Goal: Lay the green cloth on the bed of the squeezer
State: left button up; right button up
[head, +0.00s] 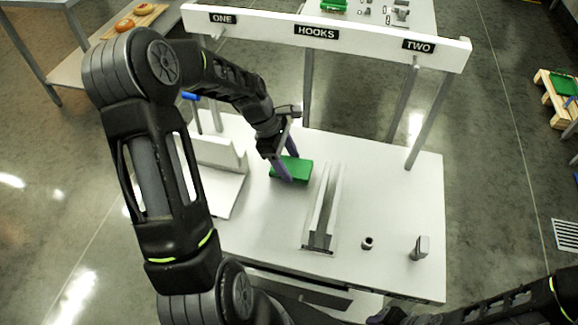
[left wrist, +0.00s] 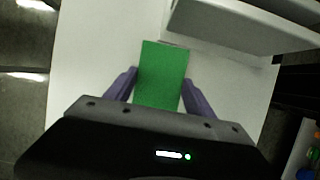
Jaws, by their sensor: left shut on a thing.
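The green cloth (head: 298,168) looks like a flat, folded green block at or just above the white table, behind its middle. My left gripper (head: 290,177) reaches down over it and is shut on it. In the left wrist view the cloth (left wrist: 162,72) lies between the two purple fingers (left wrist: 161,95). I cannot tell whether it touches the table. A white fixture with a flat base (head: 228,188) and an upright plate stands left of the cloth, partly behind my left arm; it may be the squeezer. My right gripper (head: 398,316) is barely visible at the bottom edge.
A narrow white slotted stand (head: 322,215) is right of the cloth. A small dark cup (head: 367,243) and a grey metal piece (head: 420,247) stand at the right. A white beam labelled HOOKS (head: 318,31) spans the table's back. The table's back right is clear.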

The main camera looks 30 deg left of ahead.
pick_arm(q)
jog(key=shift+f, duration=1.1)
jog(key=shift+f, duration=0.1)
jog(key=o, duration=1.3)
jog(key=shift+r, duration=0.2)
jog(key=b+v, duration=0.1)
jog(key=v, duration=0.6)
jog(key=shift+s+a+r, duration=0.1)
jog(key=shift+a+r, duration=0.05)
